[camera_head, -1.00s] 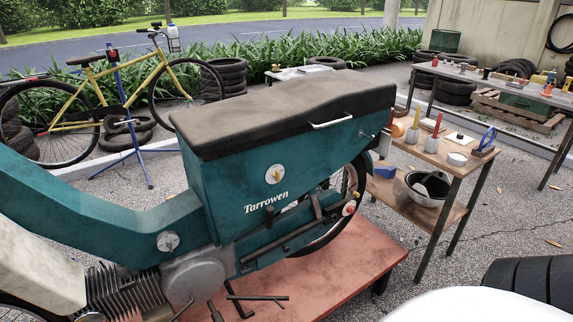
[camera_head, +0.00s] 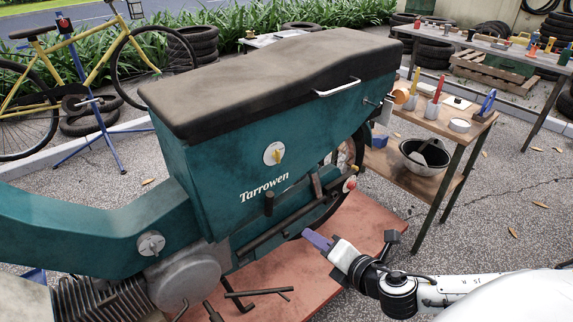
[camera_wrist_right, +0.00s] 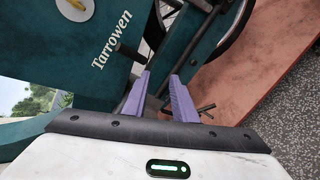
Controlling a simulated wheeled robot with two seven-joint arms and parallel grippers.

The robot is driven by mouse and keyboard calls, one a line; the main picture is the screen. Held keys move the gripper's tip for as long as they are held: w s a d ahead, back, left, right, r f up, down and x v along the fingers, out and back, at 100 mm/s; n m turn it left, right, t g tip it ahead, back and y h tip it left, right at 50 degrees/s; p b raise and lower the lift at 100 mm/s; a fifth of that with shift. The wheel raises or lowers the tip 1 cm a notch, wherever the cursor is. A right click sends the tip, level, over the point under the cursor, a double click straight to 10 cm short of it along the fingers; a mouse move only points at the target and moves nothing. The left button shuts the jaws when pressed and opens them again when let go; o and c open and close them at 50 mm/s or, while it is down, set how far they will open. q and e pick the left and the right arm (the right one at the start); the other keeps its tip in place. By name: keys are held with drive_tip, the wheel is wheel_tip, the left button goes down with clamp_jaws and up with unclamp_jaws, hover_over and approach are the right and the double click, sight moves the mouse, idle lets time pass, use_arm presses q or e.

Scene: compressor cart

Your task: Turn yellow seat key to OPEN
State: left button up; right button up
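The yellow seat key (camera_head: 277,155) sits in a round white plate on the teal side panel of the motorbike (camera_head: 205,180), above the "Tarrowen" lettering. Its markings are too small to read. In the right wrist view the white plate (camera_wrist_right: 73,9) is cut off by the top edge, with a bit of yellow showing. My right gripper (camera_head: 308,236) is low and to the right of the key, apart from it, in front of the bike's lower rear. Its two purple fingers are apart and empty in the right wrist view (camera_wrist_right: 160,76). My left gripper is not in view.
The black seat (camera_head: 285,75) with a silver handle (camera_head: 338,87) overhangs the panel. A black peg (camera_head: 268,203) and bars stick out below the lettering. The bike stands on a red platform (camera_head: 355,235). A wooden tool bench (camera_head: 455,134) stands at the right.

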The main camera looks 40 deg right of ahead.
drive_tip(key=w+d+r+n+t+b, duration=0.1)
drive_tip(key=w+d+r+n+t, duration=0.15)
drive_tip(key=r+n, duration=0.5)
drive_tip(key=n+t+y+b, duration=0.1)
drive_tip(key=n+t+y, duration=0.15)
drive_tip(key=n, duration=0.35)
approach(277, 156)
drive_tip(key=w, duration=0.2)
drive_tip(key=w+r, duration=0.1)
drive_tip(key=w, duration=0.3)
drive_tip(key=shift+w+r, duration=0.1)
drive_tip(key=shift+r, duration=0.25)
drive_tip(key=shift+w+a+f, duration=0.1)
drive_tip(key=shift+w, duration=0.5)
drive_tip(key=shift+c, duration=0.3)
clamp_jaws()
